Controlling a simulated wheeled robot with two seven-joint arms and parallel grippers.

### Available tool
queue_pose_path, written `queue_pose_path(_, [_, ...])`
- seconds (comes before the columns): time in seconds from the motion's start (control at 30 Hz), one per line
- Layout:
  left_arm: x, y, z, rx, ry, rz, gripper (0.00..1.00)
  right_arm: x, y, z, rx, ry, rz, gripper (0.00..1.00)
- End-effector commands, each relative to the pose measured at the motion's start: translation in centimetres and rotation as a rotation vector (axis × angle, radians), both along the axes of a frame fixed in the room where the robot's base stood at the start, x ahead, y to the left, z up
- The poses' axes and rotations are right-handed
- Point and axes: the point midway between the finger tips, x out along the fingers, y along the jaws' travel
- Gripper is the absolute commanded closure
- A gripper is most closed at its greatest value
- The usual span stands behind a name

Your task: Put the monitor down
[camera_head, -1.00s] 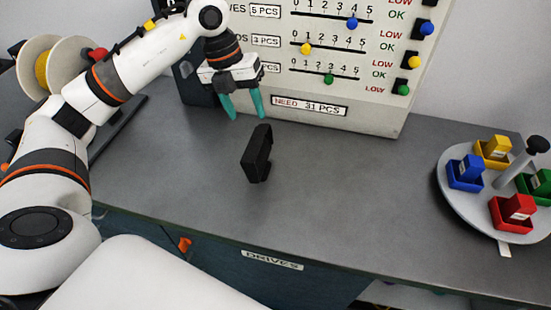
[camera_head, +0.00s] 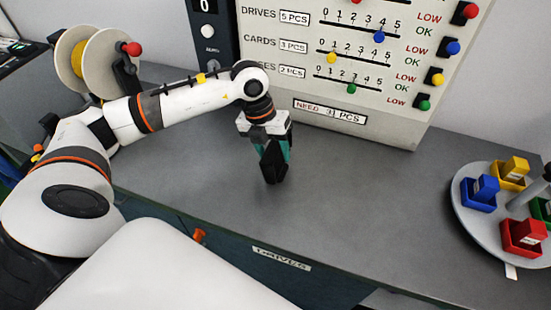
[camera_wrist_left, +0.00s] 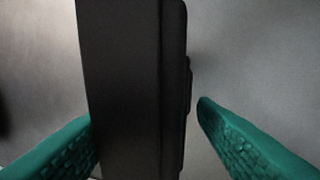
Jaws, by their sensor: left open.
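The monitor is a black, slab-like thing (camera_head: 273,164) standing upright on the grey table in the head view. My left gripper (camera_head: 274,150) is over it from above, with its teal fingers on either side. In the left wrist view the monitor (camera_wrist_left: 130,90) runs down the middle between the two teal fingertips of the left gripper (camera_wrist_left: 150,115). A clear gap shows between the monitor and the right-hand finger; the left-hand finger is close to the monitor or partly behind it. The gripper is open. My right gripper is not in view.
A tall panel with sliders and coloured buttons (camera_head: 400,110) stands behind the monitor. A round tray (camera_head: 480,235) with coloured boxes stands at the right. A spool (camera_head: 85,65) is at the back left. The grey table (camera_head: 370,210) is clear between monitor and tray.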

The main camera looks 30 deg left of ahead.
Motion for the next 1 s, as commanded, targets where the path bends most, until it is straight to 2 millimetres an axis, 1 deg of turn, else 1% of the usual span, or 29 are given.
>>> queue_pose_path(0.07, [0.0,-0.2,-0.7,-0.001,0.003,-0.001,0.47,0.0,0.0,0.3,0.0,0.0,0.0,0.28])
queue_pose_path(0.17, [0.0,-0.2,-1.0,0.001,0.001,0.0,0.47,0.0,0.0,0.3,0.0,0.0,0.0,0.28])
queue_pose_path(1.0, [0.1,-0.2,-1.5,0.0,0.0,0.001,0.47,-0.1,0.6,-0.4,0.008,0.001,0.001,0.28])
